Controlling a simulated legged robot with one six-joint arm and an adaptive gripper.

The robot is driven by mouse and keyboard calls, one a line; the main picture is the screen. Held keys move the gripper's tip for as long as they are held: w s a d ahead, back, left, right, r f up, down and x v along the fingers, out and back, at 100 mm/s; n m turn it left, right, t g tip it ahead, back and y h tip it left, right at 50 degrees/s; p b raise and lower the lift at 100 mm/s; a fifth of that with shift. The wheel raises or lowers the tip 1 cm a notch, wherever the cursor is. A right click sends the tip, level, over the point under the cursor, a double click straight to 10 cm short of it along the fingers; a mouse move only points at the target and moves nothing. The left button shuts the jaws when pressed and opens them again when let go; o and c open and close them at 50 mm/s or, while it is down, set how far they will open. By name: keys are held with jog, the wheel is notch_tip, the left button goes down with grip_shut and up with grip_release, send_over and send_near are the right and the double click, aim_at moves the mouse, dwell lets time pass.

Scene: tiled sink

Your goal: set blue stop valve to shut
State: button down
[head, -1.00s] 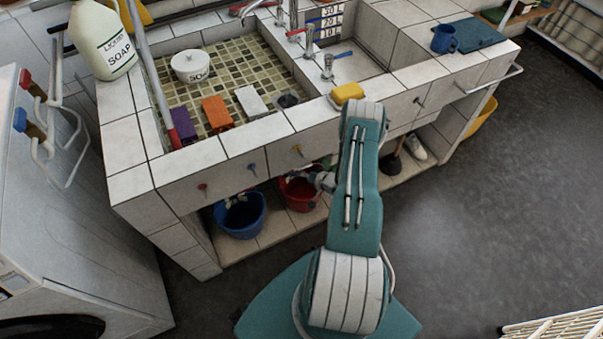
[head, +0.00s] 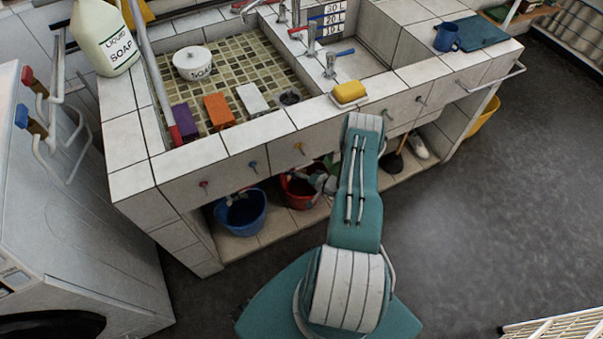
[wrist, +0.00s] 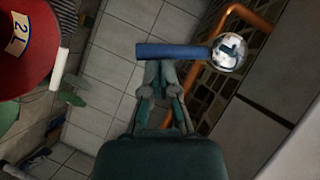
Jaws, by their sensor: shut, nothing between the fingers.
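In the wrist view, the blue stop valve's flat blue lever (wrist: 172,51) reaches left from a shiny round metal body (wrist: 228,50) on a copper pipe. The lever lies nearly level across the picture, pointing away from the pipe. My gripper (wrist: 160,68) has its fingers together, with the tips right at the lever's lower edge. I cannot tell whether they touch it. Nothing is held. In the head view, my gripper end (head: 322,183) is under the sink counter beside the red bucket. The valve cannot be made out there.
The red bucket (head: 297,191) is close to my gripper and fills the wrist view's upper left (wrist: 28,40). A blue bucket (head: 241,212) stands left of it on the low shelf. The tiled counter front (head: 235,174) hangs above. Open floor lies right.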

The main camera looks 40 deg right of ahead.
jog(key=shift+w+a+f, duration=0.2)
jog(key=shift+a+f, duration=0.5)
jog(key=shift+a, duration=0.3)
jog(key=s+d, duration=0.7)
jog(key=s, duration=0.4)
jog(key=shift+d, duration=0.1)
